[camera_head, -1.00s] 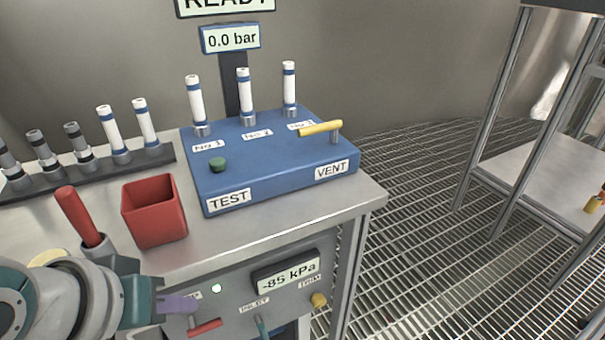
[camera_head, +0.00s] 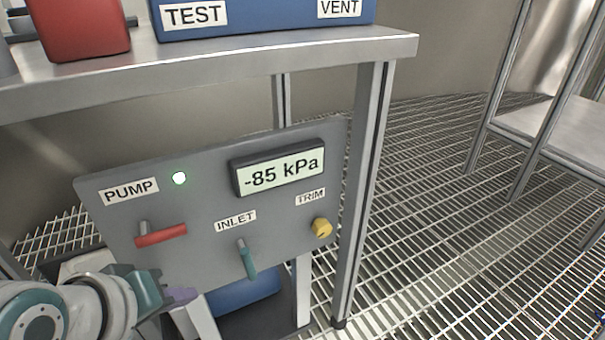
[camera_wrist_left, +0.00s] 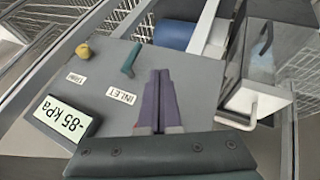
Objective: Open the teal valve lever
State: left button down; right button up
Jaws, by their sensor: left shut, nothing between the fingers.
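The teal valve lever (camera_head: 249,262) hangs down, slightly tilted, below the INLET label (camera_head: 235,221) on the grey panel (camera_head: 200,260). It also shows in the left wrist view (camera_wrist_left: 131,58), where my left gripper (camera_wrist_left: 159,72) has its purple fingers together beside it, apart from it. In the head view my left gripper (camera_head: 184,296) is at the panel's lower edge, left of the lever and a little lower. Its fingers are shut and empty. My right gripper is not in view.
The panel also carries a red PUMP lever (camera_head: 161,235), a yellow TRIM knob (camera_head: 321,228) and a display (camera_head: 277,167) reading -85 kPa. The steel bench top (camera_head: 220,62) overhangs the panel. A bench leg (camera_head: 362,200) stands at right.

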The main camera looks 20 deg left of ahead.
aim_at(247, 260)
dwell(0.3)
pick_arm(q)
jog(key=w+f+b, duration=0.7)
jog(key=w+b, duration=0.2)
jog(key=shift+w+d+f+b, duration=0.3)
jog(key=shift+d, duration=0.15)
